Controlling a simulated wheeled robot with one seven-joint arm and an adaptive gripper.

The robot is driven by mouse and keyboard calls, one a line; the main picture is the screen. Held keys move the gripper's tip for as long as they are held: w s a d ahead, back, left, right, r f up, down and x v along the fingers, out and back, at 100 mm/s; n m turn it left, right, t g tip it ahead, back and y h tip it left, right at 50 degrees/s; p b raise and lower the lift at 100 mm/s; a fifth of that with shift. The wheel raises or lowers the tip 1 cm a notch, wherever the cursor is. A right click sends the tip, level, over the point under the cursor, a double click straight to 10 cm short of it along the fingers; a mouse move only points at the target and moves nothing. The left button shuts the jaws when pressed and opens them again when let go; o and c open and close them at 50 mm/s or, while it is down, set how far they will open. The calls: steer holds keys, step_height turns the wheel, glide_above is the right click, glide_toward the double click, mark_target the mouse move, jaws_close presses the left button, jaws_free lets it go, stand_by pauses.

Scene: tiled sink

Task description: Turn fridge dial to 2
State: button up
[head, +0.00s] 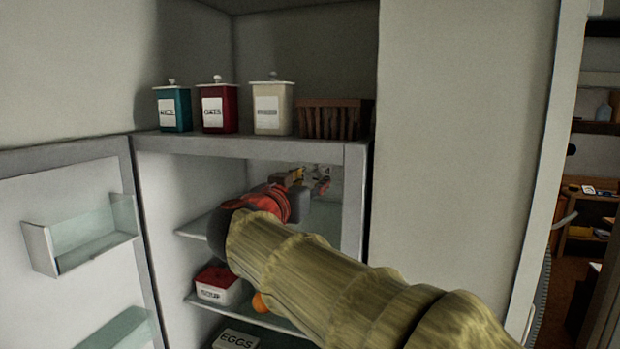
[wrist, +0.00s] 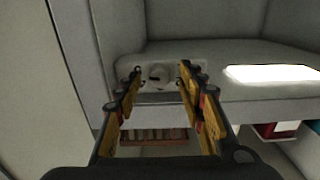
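The fridge dial (wrist: 160,74) is a small pale round knob on a light plate inside the fridge, in the wrist view. My gripper (wrist: 157,74) is open, with its yellow and black fingers spread to the left and right of the dial. I cannot tell whether the fingers touch it, and the dial's number marks are too small to read. In the head view my gripper (head: 318,180) reaches into the upper part of the open fridge (head: 354,200), above the glass shelf. I cannot make out the dial in the head view.
The fridge door (head: 75,200) stands open at left with a door bin (head: 85,240). A soup box (head: 215,285) and an eggs box (head: 237,339) sit lower inside. Canisters (head: 217,105) and a wooden basket (head: 333,117) stand on top. A bright light panel (wrist: 268,75) shows beside the dial.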

steer(key=shift+w+d, duration=0.1)
steer(key=shift+w, duration=0.15)
steer(key=shift+c, duration=0.5)
jaws_close()
